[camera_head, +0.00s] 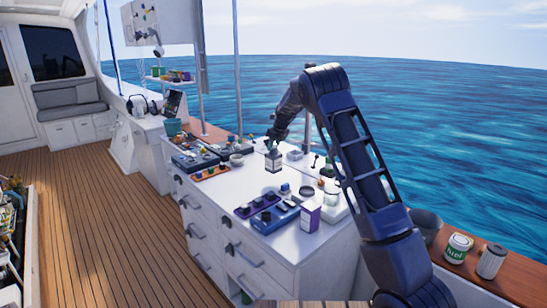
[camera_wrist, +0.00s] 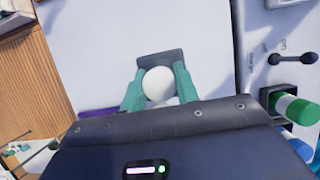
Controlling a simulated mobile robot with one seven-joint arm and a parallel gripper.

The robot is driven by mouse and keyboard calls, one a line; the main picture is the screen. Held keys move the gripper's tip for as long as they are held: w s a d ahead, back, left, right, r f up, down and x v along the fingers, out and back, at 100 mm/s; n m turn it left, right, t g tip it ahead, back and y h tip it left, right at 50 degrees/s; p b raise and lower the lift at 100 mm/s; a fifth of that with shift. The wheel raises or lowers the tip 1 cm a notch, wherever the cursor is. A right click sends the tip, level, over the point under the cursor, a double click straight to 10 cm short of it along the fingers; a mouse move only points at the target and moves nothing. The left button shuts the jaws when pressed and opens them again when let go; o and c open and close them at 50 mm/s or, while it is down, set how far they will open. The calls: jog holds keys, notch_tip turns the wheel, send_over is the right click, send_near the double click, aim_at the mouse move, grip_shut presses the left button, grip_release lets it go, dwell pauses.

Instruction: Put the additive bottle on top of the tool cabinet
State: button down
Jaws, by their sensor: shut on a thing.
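The additive bottle appears to be the dark bottle with a pale label (camera_head: 273,161) over the white top of the tool cabinet (camera_head: 232,187), near its middle. My gripper (camera_head: 275,143) comes down on it from above and is shut on its upper part. In the wrist view, my gripper's two teal fingers (camera_wrist: 160,90) press on both sides of a round white cap (camera_wrist: 158,86), with the bottle's dark body (camera_wrist: 175,58) showing beyond it. The bottle looks upright. I cannot tell whether its base touches the cabinet top.
A purple tray (camera_head: 256,205), a blue case (camera_head: 277,217) and a purple-and-white box (camera_head: 307,217) stand at the front of the cabinet top. Another tray (camera_head: 210,173) lies at the left. Bare white surface lies between them. A fuel can (camera_head: 457,248) stands on the wooden ledge.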

aim_at(273, 155)
jog(key=shift+f, duration=2.95)
jog(key=c, duration=1)
grip_release()
jog(key=shift+c, duration=0.2)
jog(key=v, duration=1.2)
jog(key=shift+r, duration=0.2)
